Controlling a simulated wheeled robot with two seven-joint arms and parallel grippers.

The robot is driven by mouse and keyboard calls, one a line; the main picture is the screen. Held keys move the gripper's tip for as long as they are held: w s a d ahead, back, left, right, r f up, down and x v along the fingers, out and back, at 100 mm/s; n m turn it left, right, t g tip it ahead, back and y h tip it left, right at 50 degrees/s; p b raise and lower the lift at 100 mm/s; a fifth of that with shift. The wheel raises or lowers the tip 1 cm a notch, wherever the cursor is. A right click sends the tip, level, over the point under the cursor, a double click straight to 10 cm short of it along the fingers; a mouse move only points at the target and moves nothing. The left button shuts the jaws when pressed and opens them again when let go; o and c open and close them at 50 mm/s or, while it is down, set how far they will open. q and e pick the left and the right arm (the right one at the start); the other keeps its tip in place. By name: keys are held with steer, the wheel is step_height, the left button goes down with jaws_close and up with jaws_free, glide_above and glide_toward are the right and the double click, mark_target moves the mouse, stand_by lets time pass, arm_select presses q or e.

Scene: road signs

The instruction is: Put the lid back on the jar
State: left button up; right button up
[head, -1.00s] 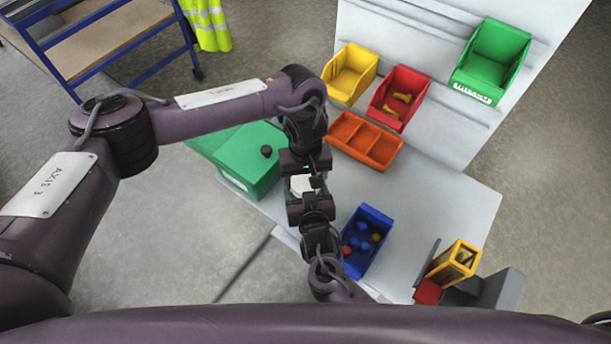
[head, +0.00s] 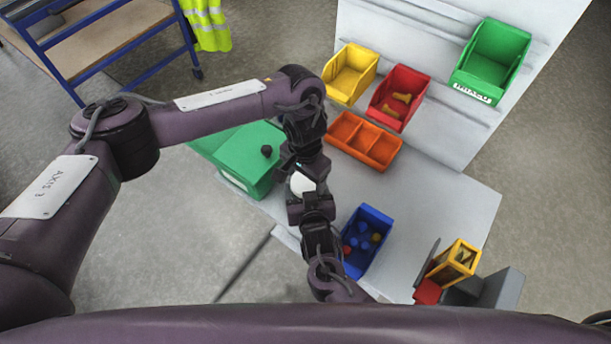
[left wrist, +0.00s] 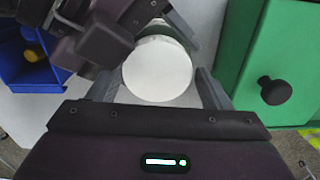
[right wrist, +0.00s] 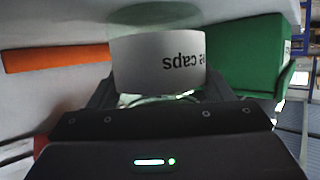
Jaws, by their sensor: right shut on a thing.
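A glass jar with a white label (right wrist: 160,62) reading "caps" upside down fills the middle of the right wrist view. My right gripper (right wrist: 155,95) is shut on it. A round white lid (left wrist: 157,68) is seen face-on in the left wrist view; it also shows in the head view (head: 302,184) between my two grippers. My left gripper (left wrist: 158,82) has a finger on either side of the lid, with small gaps, and looks open. Greenish glass shows behind the lid. I cannot tell whether the lid sits flat on the jar's rim.
A green box (head: 240,160) with a dark knob stands left of the grippers.

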arm_select(q)
steer(key=shift+o, duration=1.1)
steer(key=shift+s+d, duration=0.15)
steer(key=shift+s+d, duration=0.1)
steer(key=shift+d, duration=0.05)
steer(key=shift+r, duration=2.3)
steer(key=shift+a, duration=0.2)
steer(key=shift+c, duration=0.4)
steer(key=n, duration=0.1)
steer(key=r+n, duration=0.1)
steer(key=n, duration=0.1)
steer(key=shift+w+r+n, duration=0.15)
steer(key=shift+w+n, duration=0.1)
steer(key=shift+n, duration=0.05)
step_height(320, 180, up, 2)
steer(key=n, duration=0.6)
steer(key=shift+s, duration=0.1)
